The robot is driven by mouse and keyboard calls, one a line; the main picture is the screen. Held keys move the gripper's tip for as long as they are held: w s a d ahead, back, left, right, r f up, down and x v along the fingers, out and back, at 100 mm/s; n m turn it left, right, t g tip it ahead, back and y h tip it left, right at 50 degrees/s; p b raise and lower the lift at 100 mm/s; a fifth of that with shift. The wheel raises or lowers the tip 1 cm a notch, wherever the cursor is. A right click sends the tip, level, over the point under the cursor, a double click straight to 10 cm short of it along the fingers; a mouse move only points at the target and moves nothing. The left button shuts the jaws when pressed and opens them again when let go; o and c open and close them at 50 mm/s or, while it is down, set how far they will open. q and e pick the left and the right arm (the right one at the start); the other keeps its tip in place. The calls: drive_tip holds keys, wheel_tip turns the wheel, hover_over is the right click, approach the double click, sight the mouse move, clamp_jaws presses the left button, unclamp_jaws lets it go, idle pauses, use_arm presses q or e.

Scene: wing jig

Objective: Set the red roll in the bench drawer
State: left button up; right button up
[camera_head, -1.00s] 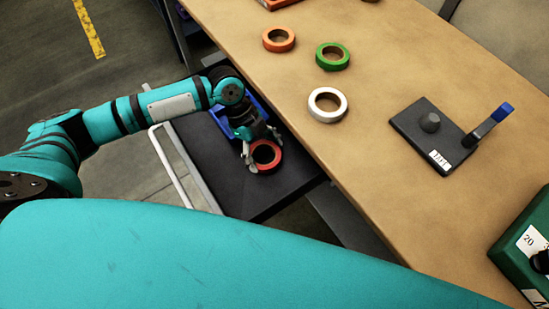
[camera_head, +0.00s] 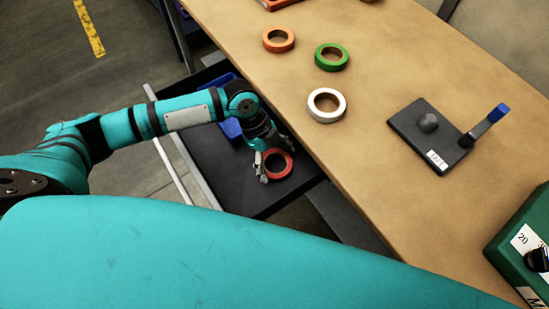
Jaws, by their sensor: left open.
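The red roll (camera_head: 289,170) shows within the outline of the open black bench drawer (camera_head: 235,188), near its right side by the bench edge. It looks about flat; I cannot tell for sure that it rests on the drawer floor. My left gripper (camera_head: 276,163) is open at the roll, with one finger at its left side and the other by its upper edge. Contact between fingers and roll is too small to tell. My right gripper is not in view.
A blue bin (camera_head: 231,129) sits in the drawer, partly behind my left arm. The wooden bench (camera_head: 375,180) holds orange (camera_head: 278,47), green (camera_head: 341,64) and white (camera_head: 340,113) rolls, a dark fixture (camera_head: 408,122) with a blue-tipped lever, and a green box (camera_head: 510,258).

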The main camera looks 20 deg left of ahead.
sight(269, 162)
use_arm(q)
drive_tip(key=v, duration=0.5)
drive_tip(key=shift+w, duration=0.1)
drive_tip(key=w+a+b, duration=0.1)
drive_tip(key=a, duration=0.6)
drive_tip(key=w+a+b, duration=0.1)
drive_tip(key=a, duration=0.2)
drive_tip(key=shift+w+a+b, duration=0.2)
drive_tip(key=shift+w+b, duration=0.15)
drive_tip(key=shift+w+a+r, duration=0.1)
drive_tip(key=shift+w+a, duration=0.05)
drive_tip(key=shift+a, duration=0.45)
